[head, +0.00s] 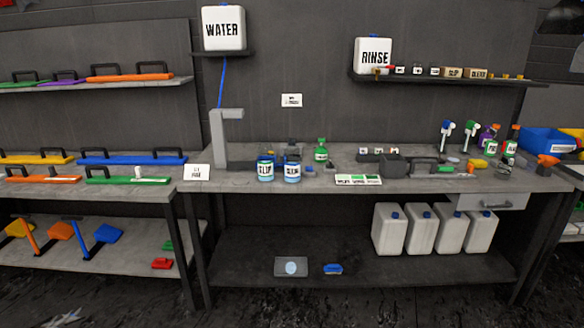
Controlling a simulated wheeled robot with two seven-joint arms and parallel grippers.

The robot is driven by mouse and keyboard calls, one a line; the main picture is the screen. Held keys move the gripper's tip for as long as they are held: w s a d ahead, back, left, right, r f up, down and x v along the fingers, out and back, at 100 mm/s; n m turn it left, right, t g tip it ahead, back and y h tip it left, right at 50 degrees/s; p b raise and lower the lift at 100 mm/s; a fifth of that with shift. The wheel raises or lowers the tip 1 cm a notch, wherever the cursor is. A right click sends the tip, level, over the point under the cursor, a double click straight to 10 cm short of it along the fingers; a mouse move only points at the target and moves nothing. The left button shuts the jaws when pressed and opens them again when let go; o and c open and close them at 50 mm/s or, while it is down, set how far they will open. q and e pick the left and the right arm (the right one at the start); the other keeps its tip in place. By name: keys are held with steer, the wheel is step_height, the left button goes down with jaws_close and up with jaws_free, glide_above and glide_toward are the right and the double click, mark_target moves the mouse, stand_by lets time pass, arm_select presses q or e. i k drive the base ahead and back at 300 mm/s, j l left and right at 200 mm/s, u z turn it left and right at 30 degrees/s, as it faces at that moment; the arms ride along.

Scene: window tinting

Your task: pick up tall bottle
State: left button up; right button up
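Several bottles stand on the grey workbench (240,182), and I cannot tell which one is the tall bottle. A green bottle (321,153) stands upright near the back of the bench middle. At the right end are a purple bottle (487,139) and a green-and-white spray bottle (510,146) with an orange top. A clear bottle (505,162) is partly hidden among them. Neither of my grippers is in view.
A WATER tank (223,29) and a RINSE tank (373,53) sit on wall shelves. A grey tap-like post (219,140) rises from the bench. White jugs (389,229) stand on the lower shelf. A blue bin (546,142) is at far right. The bench front is partly clear.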

mark_target(292, 155)
steer(key=i+j, duration=0.1)
steer(key=i, duration=0.4)
steer(key=i+j, duration=0.1)
steer(key=i, duration=0.45)
steer(key=i+z, duration=0.1)
steer(key=i, duration=0.4)
